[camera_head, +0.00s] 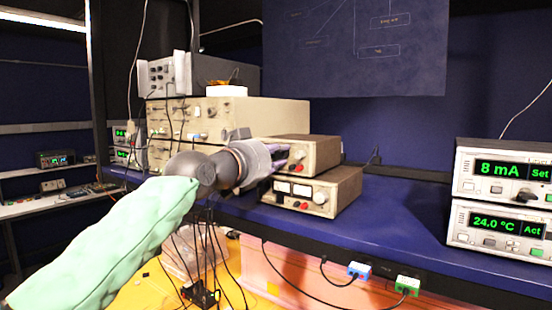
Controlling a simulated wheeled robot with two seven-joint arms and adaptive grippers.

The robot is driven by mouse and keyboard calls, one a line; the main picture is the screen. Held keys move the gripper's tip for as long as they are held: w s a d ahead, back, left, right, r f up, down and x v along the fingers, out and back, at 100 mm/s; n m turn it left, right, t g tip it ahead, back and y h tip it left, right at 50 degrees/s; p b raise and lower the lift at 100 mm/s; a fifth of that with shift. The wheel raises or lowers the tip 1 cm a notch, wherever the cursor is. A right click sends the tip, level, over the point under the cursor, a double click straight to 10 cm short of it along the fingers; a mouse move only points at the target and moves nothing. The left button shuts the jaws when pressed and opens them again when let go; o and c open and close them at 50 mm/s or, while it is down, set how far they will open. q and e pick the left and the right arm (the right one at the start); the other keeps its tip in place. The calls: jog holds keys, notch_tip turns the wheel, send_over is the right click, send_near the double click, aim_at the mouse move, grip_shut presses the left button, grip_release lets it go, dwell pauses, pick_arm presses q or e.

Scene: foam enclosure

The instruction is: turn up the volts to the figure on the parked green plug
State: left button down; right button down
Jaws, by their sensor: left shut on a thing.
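The green plug (408,284) sits at the front edge of the bench, right of centre, with a cable from it; any figure on it is too small to read. My left gripper (272,163) reaches in front of the upper small beige supply (308,153) and covers the left part of its front. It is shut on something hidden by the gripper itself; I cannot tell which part. The lower small beige supply (325,190) shows two pale meters and red and black terminals. No volts figure is readable on either. My right gripper is out of view.
Two display units at the right read "8 mA Set" (505,170) and "24.0 °C Act" (500,224). A blue plug (359,270) sits left of the green one. Larger beige instruments (260,117) stand behind my left arm. The blue bench top (400,211) is clear between supplies and displays.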

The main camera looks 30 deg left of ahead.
pick_arm(q)
jog(key=shift+f, duration=0.1)
jog(key=c, duration=1.3)
grip_release()
jog(key=shift+w, duration=0.1)
jog(key=shift+c, duration=0.2)
jog(key=s, duration=1.2)
jog(key=shift+a, duration=0.3)
